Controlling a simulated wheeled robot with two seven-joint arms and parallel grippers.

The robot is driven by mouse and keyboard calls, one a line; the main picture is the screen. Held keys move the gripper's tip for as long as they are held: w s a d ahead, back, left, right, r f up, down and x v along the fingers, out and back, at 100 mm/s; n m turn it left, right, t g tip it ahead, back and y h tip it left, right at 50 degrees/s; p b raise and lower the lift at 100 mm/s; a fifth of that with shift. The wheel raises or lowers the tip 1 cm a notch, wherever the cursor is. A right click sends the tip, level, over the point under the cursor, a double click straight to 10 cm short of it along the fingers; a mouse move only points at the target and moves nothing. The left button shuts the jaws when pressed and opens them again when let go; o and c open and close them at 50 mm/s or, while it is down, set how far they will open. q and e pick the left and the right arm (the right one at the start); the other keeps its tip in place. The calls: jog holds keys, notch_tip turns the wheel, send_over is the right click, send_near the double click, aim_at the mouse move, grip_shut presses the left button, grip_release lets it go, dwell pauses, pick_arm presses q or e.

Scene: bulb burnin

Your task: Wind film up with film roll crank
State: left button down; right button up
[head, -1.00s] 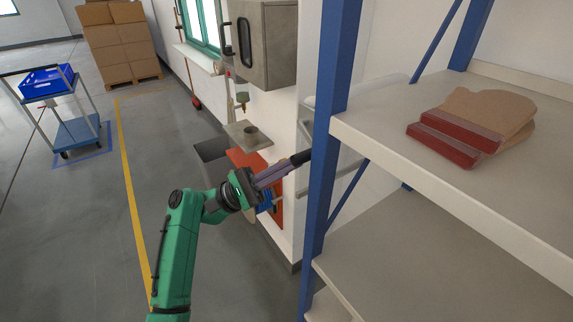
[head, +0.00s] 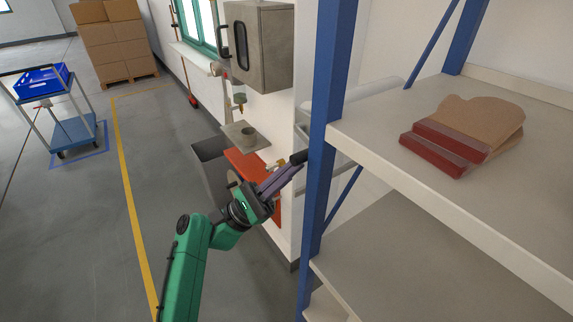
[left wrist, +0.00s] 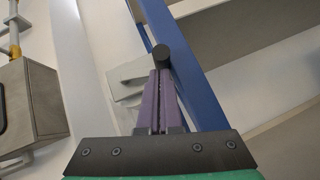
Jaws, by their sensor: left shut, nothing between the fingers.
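The black crank handle (head: 299,157) shows beside the blue shelf post, and in the left wrist view its round end (left wrist: 161,54) stands just beyond my fingertips. A pale roll (head: 328,104), which looks like the film roll, is partly hidden behind the post. My left gripper (head: 294,170) has its purple fingers pressed together and empty, with the tips close to the handle. The left wrist view also shows the closed fingers (left wrist: 160,76) pointing at the handle. I cannot tell whether they touch it. The crank's arm is hidden. My right gripper is not in view.
The blue shelf post (head: 325,140) stands close right of my gripper. Brown oven mitts (head: 480,118) lie on the upper shelf (head: 400,105). The floor left is open, with a trolley (head: 75,132) farther back.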

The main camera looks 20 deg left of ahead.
pick_arm(q)
jog(key=shift+s+d+r+n+t+y+p, duration=0.2)
jog(key=shift+n+t+y+p, duration=0.3)
jog(key=shift+n+t+y, duration=1.25)
jog(key=shift+s+d+r+n+t+y+p, duration=0.1)
jog(key=shift+r+n+t+y+p, duration=0.35)
jog(key=shift+n+t+y, duration=1.3)
jog(key=shift+s+d+r+n+t+y+p, duration=0.15)
jog(key=shift+n+t+y+p, duration=0.6)
jog(key=shift+n, duration=1.95)
jog(key=shift+h, duration=0.25)
jog(key=shift+w+f+b, duration=0.1)
jog(key=shift+f+b, duration=0.05)
jog(key=shift+b, duration=0.15)
